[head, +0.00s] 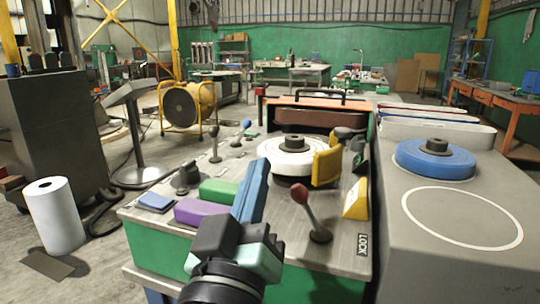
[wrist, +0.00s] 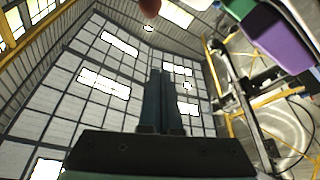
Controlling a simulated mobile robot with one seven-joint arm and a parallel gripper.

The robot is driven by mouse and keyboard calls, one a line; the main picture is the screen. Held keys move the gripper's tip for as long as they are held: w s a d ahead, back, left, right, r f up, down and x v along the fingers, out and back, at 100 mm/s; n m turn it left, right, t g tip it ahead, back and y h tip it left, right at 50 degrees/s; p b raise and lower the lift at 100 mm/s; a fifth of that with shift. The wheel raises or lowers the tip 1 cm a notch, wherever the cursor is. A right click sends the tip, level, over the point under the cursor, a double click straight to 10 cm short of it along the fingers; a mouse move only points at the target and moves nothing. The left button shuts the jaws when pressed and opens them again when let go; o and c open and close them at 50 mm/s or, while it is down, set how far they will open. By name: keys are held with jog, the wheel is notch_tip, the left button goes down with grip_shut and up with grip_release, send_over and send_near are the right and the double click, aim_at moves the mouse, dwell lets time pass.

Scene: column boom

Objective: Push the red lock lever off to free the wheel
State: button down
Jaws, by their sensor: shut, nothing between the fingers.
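The red lock lever (head: 303,195) stands on the grey machine top, left of the black LOCK label (head: 363,245). Its stick leans from a dark round base up to the left, ending in a red knob. A reddish knob (wrist: 150,8), probably the lever's, shows at the top edge in the wrist view. A white wheel (head: 293,160) with a dark hub lies behind the lever. My gripper (head: 262,165) has its blue fingers together, left of the knob with a visible gap. The fingers (wrist: 162,72) also show shut and empty in the wrist view.
A yellow block (head: 327,167) stands beside the white wheel; a yellow-and-white wedge (head: 356,199) is right of the lever. Green (head: 220,191) and purple (head: 200,211) blocks lie left of my gripper. A blue wheel (head: 435,160) is at right.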

aim_at(309, 212)
jog(key=s+a+f+n+g+h+p, duration=0.3)
jog(key=n+p, duration=1.1)
jog(key=p, duration=0.7)
jog(key=shift+s+a+f+g+p, duration=0.35)
jog(key=shift+s+a+f+g, duration=0.65)
jog(key=shift+s+f, duration=0.85)
jog(key=shift+w+a, duration=0.15)
jog(key=shift+w, duration=0.05)
jog(key=x, duration=0.3)
jog(key=p+x, duration=0.1)
jog(key=x, duration=0.5)
jog(key=shift+r+p, duration=0.3)
jog(key=shift+p, duration=0.05)
jog(key=d, duration=0.1)
jog(key=d+p, duration=0.1)
jog(key=d, duration=0.1)
jog(key=shift+w+r+p, duration=0.25)
jog(key=shift+r+p, duration=0.05)
jog(key=shift+r, duration=0.1)
jog(key=shift+d, duration=0.55)
